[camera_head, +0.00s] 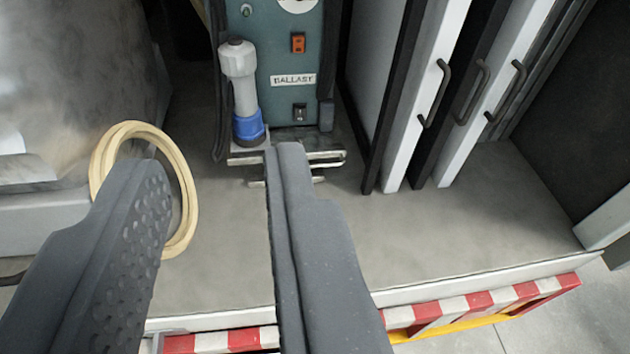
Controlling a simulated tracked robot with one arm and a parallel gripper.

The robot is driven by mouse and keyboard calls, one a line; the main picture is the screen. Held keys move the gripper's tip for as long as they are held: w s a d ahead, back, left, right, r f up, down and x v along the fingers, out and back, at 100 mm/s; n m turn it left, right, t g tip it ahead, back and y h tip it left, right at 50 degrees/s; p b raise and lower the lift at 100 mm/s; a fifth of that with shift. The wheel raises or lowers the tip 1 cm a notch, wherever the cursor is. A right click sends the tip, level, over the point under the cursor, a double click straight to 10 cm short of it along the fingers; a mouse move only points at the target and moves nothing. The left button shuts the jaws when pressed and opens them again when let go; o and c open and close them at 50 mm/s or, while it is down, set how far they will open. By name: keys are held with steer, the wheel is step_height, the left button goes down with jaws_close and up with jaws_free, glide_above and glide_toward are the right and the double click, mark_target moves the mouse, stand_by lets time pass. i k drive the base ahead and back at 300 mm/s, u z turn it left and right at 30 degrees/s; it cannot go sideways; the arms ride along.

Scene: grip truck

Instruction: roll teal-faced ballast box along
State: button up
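The teal-faced ballast box (288,60) stands upright at the top centre on the truck floor, its label reading "BALLAST". Its face carries an orange switch and a dark socket, and its upper part is cut off by the frame. A metal bar or foot (325,157) sticks out at its base. A grey plug with a blue collar (246,128) hangs at its left front. My gripper (222,165) is open and empty, in front of the box. The right fingertip overlaps the box's lower edge in the picture; I cannot tell whether it touches.
A cream coiled hose or cable (186,200) lies behind my left finger. White panels with black handles (432,95) stand to the right of the box. The grey truck floor (450,225) is clear at right, ending at a red-and-white striped edge (480,302).

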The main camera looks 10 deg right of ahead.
mark_target(285, 80)
steer(key=u, duration=0.45)
steer(key=k, duration=1.05)
steer(key=u, duration=0.35)
steer(key=i, duration=1.65)
steer(key=z, duration=0.4)
